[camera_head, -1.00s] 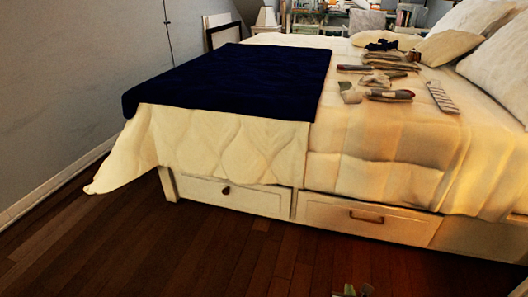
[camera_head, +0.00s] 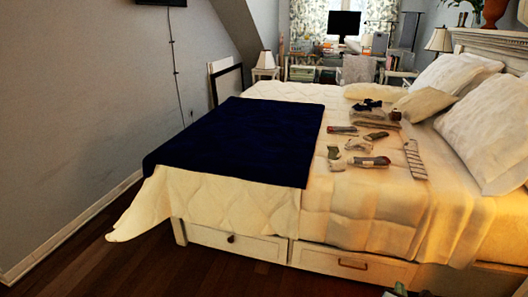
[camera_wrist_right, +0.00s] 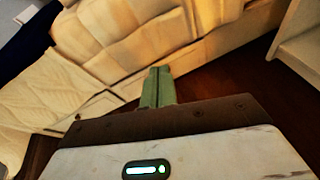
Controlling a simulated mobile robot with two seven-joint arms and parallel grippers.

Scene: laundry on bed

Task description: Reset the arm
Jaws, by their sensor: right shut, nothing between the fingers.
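My right gripper (camera_head: 399,289) shows only as small green fingertips at the bottom edge of the head view, in front of the bed's drawer side. In the right wrist view its two green fingers (camera_wrist_right: 157,88) are pressed together, with nothing between them. They point towards the bed's side and stand apart from it as far as I can tell. My left gripper is not in view. The rest of my right arm is out of the head view.
The bed (camera_head: 365,210) fills the middle, with a dark blue blanket (camera_head: 245,140) and several folded clothes or small items (camera_head: 368,161) on top. Drawers (camera_head: 352,263) line its side. Dark wooden floor (camera_head: 125,265) is clear at lower left.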

